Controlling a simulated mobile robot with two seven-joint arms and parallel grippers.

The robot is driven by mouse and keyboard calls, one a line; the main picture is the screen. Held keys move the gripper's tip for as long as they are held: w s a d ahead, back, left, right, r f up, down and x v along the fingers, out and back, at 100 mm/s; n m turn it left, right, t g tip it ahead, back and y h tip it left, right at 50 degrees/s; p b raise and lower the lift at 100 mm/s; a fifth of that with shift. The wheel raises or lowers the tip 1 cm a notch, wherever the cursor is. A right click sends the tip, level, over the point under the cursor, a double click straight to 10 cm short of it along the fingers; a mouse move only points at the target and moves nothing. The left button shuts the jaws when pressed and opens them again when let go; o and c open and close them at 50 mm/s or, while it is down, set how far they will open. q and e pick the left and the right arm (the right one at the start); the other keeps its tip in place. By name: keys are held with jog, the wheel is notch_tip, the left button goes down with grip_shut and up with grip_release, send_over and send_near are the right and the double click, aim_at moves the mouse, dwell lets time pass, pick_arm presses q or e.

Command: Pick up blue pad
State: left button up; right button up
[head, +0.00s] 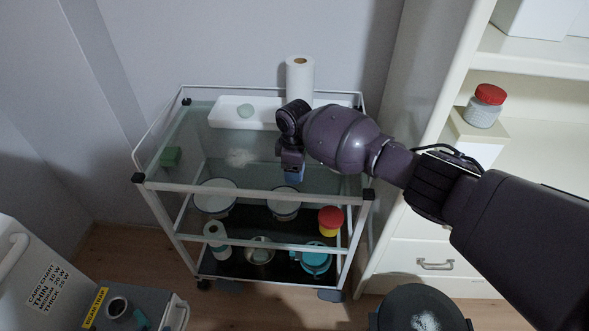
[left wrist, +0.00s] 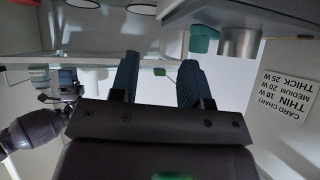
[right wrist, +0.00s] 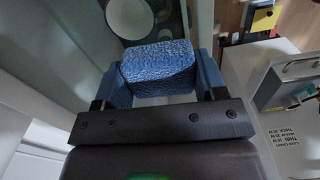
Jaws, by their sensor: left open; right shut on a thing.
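The blue pad (right wrist: 158,68) is a textured block held between the two fingers of my right gripper (right wrist: 160,82), as the right wrist view shows. In the head view my right gripper (head: 292,166) is over the right part of the trolley's glass top (head: 215,170), and a bit of blue shows below it. Whether the pad touches the glass is hard to tell. A whitish patch (head: 240,157) lies on the glass to its left. My left gripper (left wrist: 157,80) is open and empty in the left wrist view; it is outside the head view.
A white tray (head: 228,112) with a pale green item and a paper roll (head: 300,80) stand at the trolley's back. A green block (head: 171,157) is at the left. Bowls and jars fill lower shelves. A cabinet (head: 430,90) stands right, a labelled machine (head: 40,275) front left.

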jog(key=shift+r, duration=0.1)
pick_arm(q)
jog(key=r+p, duration=0.2)
jog(key=p, duration=0.1)
jog(key=shift+s+a+r, duration=0.1)
jog(key=shift+s+r, duration=0.1)
jog(key=shift+s, duration=0.05)
pick_arm(e)
notch_tip(320, 180, up, 20)
pick_arm(q)
jog(key=shift+w, duration=0.1)
